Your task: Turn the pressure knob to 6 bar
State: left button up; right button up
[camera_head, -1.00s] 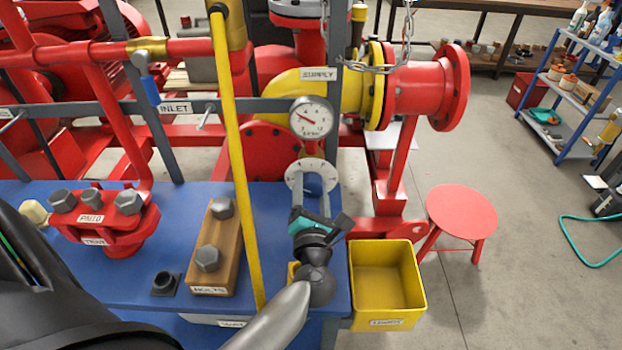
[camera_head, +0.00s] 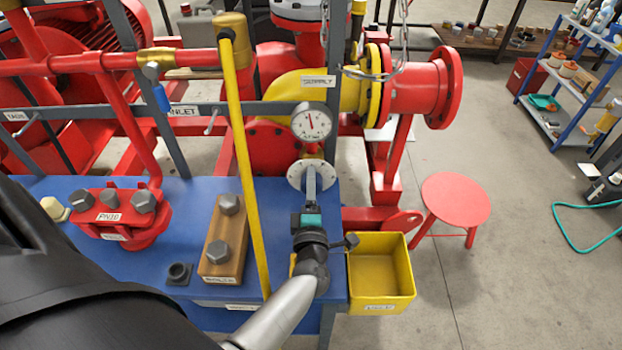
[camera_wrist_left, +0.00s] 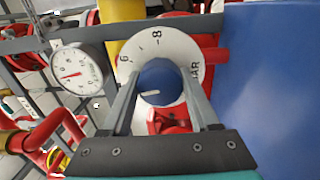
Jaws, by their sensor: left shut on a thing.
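The pressure knob (camera_wrist_left: 158,78) is blue with a white pointer line and sits on a white round dial plate (camera_wrist_left: 181,45). In the wrist view the dial shows 6, 8 and BAR; the pointer line aims left, below the 6. In the head view the dial plate (camera_head: 296,178) stands at the blue bench's back edge, and the fingers largely hide the knob. My left gripper (camera_head: 311,178) is shut on the knob, one finger on each side. The pressure gauge (camera_head: 324,124) above has its needle pointing nearly straight up. My right gripper is out of view.
A yellow bar (camera_head: 243,180) rises just left of my left gripper. A yellow bin (camera_head: 408,283) hangs at the bench's right side. A wooden block (camera_head: 213,262) with bolts and a red flange (camera_head: 104,225) stand to the left. A red stool (camera_head: 455,198) is at right.

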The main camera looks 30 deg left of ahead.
pick_arm(q)
jog(key=m+p, duration=0.1)
jog(key=m, duration=0.2)
jog(key=shift+r+m+p, duration=0.1)
jog(key=shift+m+p, duration=0.25)
jog(key=shift+m, duration=0.05)
jog(key=shift+m+p, duration=0.75)
jog(key=shift+m, duration=1.25)
jog(key=shift+h, duration=0.3)
jog(key=o, duration=1.4)
jog(key=shift+c, duration=0.2)
